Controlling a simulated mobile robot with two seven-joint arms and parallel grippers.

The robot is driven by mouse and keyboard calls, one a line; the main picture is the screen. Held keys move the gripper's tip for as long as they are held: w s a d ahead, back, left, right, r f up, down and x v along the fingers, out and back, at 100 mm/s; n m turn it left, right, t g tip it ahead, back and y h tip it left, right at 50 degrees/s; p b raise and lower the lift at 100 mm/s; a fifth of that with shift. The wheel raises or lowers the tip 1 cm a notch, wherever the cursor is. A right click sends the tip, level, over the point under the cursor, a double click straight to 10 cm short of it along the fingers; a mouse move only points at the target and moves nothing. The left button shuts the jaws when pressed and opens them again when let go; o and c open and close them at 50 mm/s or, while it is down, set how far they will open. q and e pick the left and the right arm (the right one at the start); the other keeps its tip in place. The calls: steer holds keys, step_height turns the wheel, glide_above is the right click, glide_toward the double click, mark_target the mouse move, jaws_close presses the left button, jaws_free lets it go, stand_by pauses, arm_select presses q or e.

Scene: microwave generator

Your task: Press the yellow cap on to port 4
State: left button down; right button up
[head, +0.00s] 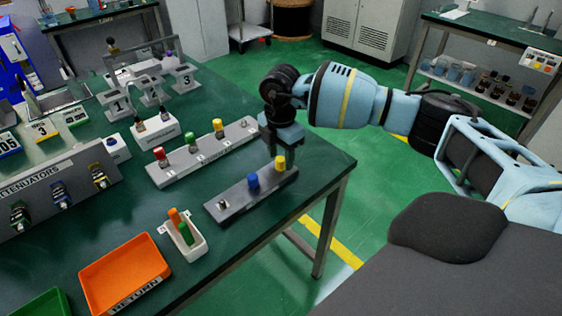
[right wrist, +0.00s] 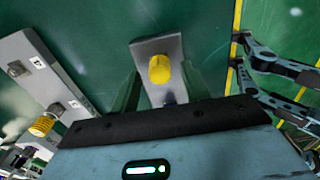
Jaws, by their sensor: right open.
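The yellow cap (head: 280,162) stands upright at the right end of a dark grey holder (head: 227,206), beside a blue cap (head: 253,181). My right gripper (head: 281,148) points down over this yellow cap. In the right wrist view, the yellow cap (right wrist: 160,69) lies between the open green fingers, with no visible grip on it. The light grey port bar (head: 205,153) carries a red cap (head: 159,153), a green cap (head: 190,137) and another yellow cap (head: 218,125). Its right-end port (right wrist: 17,68) is bare. My left gripper is not in view.
A white bin (head: 186,245) with orange and green pieces and an orange return tray (head: 124,275) stand at the front. The attenuator panel (head: 60,190) is at left. Numbered stands (head: 152,92) are at the back. The table's right edge is close to the holder.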

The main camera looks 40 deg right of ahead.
stand_by(0.4)
jaws_close()
steer(key=shift+r, duration=0.1)
